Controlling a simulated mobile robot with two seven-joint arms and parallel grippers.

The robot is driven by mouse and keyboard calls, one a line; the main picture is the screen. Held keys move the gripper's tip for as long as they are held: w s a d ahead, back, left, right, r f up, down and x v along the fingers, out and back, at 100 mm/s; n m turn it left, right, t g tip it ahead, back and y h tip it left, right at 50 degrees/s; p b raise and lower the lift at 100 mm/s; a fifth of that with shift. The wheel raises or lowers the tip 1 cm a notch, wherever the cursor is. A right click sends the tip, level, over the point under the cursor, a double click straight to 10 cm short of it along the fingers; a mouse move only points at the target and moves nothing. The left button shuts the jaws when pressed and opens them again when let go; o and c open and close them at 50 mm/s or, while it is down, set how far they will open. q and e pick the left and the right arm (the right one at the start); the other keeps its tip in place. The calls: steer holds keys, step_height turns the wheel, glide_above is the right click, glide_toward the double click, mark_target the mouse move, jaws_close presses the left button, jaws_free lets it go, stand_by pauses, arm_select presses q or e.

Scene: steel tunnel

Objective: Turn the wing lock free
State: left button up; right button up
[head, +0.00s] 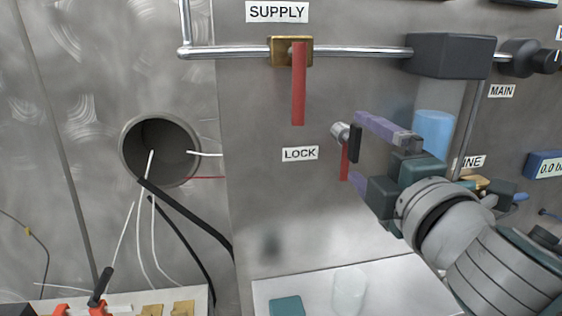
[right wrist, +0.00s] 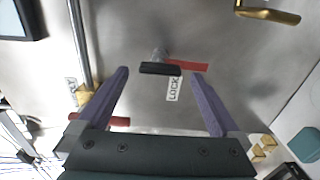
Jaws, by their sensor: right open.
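The wing lock sits on the steel panel beside the LOCK label (head: 300,154). It has a grey round stub, a black wing (head: 355,146) and a red wing (head: 344,162). In the right wrist view the black wing (right wrist: 160,69) lies nearly level between the fingertips, and the red wing (right wrist: 189,65) points right, past the right fingertip. My right gripper (head: 354,146) is open, its purple fingers on either side of the lock. In the wrist view the gripper (right wrist: 160,74) shows gaps beside the black wing. I cannot tell whether the right finger touches the red wing. My left gripper is not in view.
Above, a pipe (head: 360,51) carries a brass SUPPLY valve with a red handle (head: 298,85) hanging down. A dark block (head: 450,55) is at the right. A round hole (head: 160,150) with cables is at the left. A pale shelf (head: 310,283) lies below. A blue cylinder (head: 433,128) stands behind the gripper.

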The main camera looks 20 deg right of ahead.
steer(key=b+v, duration=0.1)
steer(key=v, duration=0.5)
steer(key=shift+s, duration=0.1)
